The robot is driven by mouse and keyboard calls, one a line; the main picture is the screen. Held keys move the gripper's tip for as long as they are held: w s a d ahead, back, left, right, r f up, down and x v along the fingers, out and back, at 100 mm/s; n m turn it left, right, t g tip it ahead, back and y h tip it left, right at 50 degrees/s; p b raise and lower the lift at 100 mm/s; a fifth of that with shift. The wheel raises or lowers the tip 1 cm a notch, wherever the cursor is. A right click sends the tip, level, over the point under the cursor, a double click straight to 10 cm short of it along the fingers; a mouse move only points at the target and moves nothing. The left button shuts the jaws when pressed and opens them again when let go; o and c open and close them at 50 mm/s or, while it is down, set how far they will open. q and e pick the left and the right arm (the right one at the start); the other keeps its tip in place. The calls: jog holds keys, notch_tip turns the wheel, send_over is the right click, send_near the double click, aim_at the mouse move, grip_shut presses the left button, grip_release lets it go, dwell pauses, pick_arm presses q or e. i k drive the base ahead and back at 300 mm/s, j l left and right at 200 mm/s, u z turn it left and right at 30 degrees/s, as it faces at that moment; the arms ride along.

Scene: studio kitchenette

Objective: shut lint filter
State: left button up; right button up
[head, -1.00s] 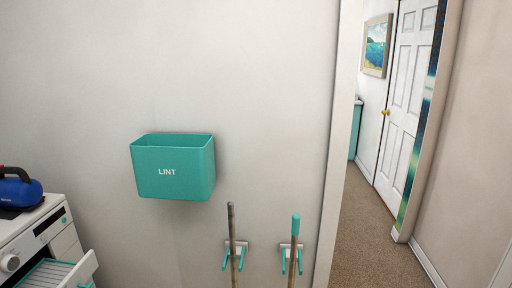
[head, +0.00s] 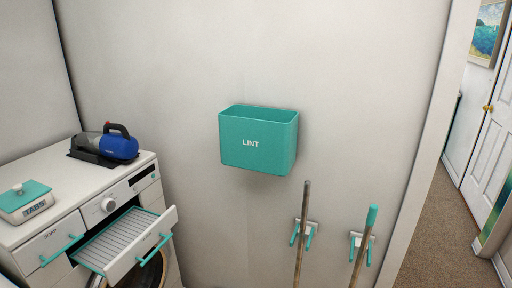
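The lint filter (head: 112,240) is a white drawer with a ribbed grey inside and a teal handle (head: 153,247) on its front. It is pulled out from the front of the white dryer (head: 125,180) at the lower left of the head view. The drawer's front panel stands apart from the machine. Its ribbed inside looks empty. Neither of my grippers shows in the head view.
A teal bin marked LINT (head: 258,142) hangs on the wall. A blue handheld vacuum (head: 118,146) and a small teal-topped scale (head: 26,201) stand on the machine top. Two poles (head: 302,235) hang on wall hooks. A doorway opens at right.

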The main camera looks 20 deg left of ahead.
aim_at(111, 253)
jog(key=i+j+u, duration=0.15)
jog(key=u, duration=1.2)
